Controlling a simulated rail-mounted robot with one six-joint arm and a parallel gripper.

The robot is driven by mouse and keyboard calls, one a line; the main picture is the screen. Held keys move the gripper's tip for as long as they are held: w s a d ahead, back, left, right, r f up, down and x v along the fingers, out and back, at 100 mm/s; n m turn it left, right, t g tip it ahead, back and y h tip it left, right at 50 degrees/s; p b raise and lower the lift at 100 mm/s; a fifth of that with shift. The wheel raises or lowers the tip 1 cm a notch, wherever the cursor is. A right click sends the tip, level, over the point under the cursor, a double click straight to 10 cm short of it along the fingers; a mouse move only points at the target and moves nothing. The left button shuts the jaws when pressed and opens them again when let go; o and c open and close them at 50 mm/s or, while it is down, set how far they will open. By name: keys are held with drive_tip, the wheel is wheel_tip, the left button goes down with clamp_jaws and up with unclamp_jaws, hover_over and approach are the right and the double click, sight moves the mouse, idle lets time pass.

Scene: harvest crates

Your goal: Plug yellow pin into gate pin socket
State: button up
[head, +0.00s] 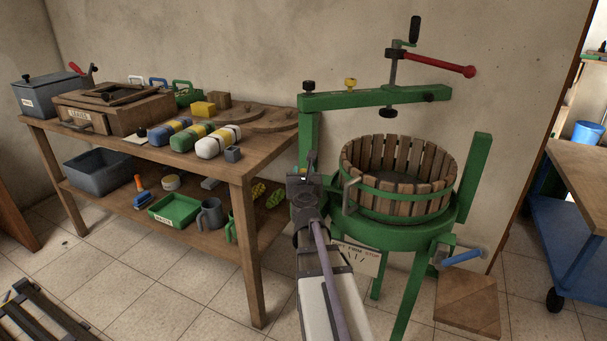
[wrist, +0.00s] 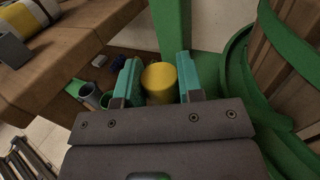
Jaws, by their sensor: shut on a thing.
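My gripper (wrist: 158,85) is shut on the yellow pin (wrist: 159,83), which shows as a yellow cylinder between the teal fingertips in the wrist view. The pin's lower end is hidden. In the head view my gripper (head: 311,162) is beside the left post of the green press (head: 380,230), left of the slatted basket (head: 358,160); the pin cannot be made out there. A small grey bracket (head: 350,196) is at the basket's left side. I cannot tell which part is the gate pin socket.
The press's green beam (head: 370,98) runs above my gripper, with a small yellow knob (head: 350,84) and a red-handled screw (head: 440,65). The wooden bench (head: 262,150) stands left, holding crates and several striped rolls. A green tray (head: 175,210) is on its lower shelf.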

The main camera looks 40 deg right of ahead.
drive_tip(key=shift+f+b, duration=0.6)
drive_tip(key=shift+f, duration=0.1)
drive_tip(key=o, duration=1)
drive_tip(key=v, duration=0.7)
drive_tip(key=shift+s, duration=0.25)
drive_tip(key=shift+a, duration=0.15)
